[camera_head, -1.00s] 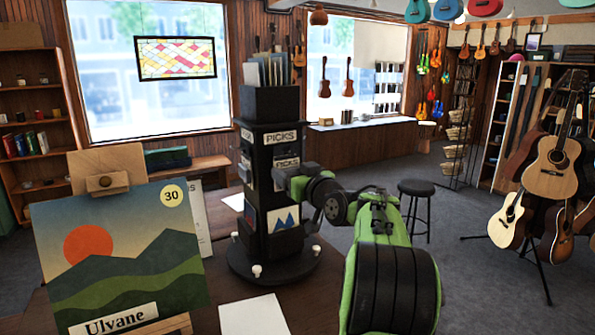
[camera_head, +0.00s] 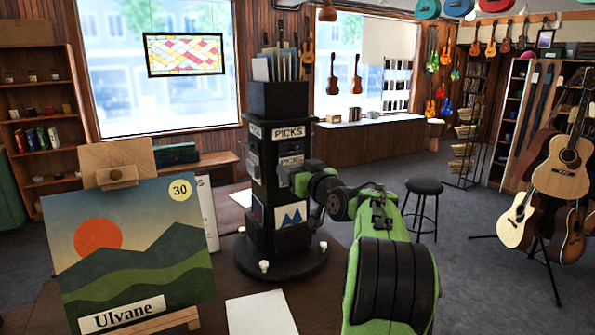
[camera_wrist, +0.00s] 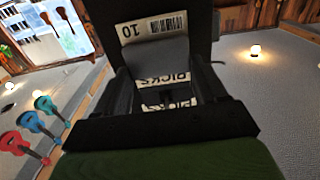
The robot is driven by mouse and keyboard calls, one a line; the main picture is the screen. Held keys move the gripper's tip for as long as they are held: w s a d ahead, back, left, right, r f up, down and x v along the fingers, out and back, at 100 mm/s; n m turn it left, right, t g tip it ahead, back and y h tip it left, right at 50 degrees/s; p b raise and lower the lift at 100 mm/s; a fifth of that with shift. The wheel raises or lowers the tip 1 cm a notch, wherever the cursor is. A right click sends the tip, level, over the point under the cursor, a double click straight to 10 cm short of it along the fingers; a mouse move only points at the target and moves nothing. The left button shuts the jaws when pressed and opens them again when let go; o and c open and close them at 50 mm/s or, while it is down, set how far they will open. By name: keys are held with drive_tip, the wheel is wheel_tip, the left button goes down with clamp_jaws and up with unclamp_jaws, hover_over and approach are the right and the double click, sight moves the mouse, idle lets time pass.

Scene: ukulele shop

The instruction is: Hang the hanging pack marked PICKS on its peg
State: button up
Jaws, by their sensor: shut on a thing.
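The dark display rack (camera_head: 287,100) stands on the table, with a PICKS sign (camera_head: 288,132) at the top of its near face. Just below is a second white PICKS label (camera_head: 290,157), apparently the header of the hanging pack. My gripper (camera_head: 287,177) is in front of this face, shut on the pack. In the wrist view, upside down, a PICKS header (camera_wrist: 162,80) shows between my fingers (camera_wrist: 162,88), with another PICKS label (camera_wrist: 168,104) close to it. The pack's peg and hole are hidden, so I cannot tell whether they meet.
A sunset picture marked Ulvane (camera_head: 130,250) stands on an easel at the left. A white paper (camera_head: 260,313) lies on the table before the rack's round base (camera_head: 275,262). A black stool (camera_head: 424,187) and guitars (camera_head: 565,165) stand to the right.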

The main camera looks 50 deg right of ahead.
drive_tip(key=o, duration=1.2)
drive_tip(key=b+v, duration=0.4)
drive_tip(key=v, duration=1.1)
drive_tip(key=shift+s+a, duration=0.1)
drive_tip(key=shift+s, duration=0.25)
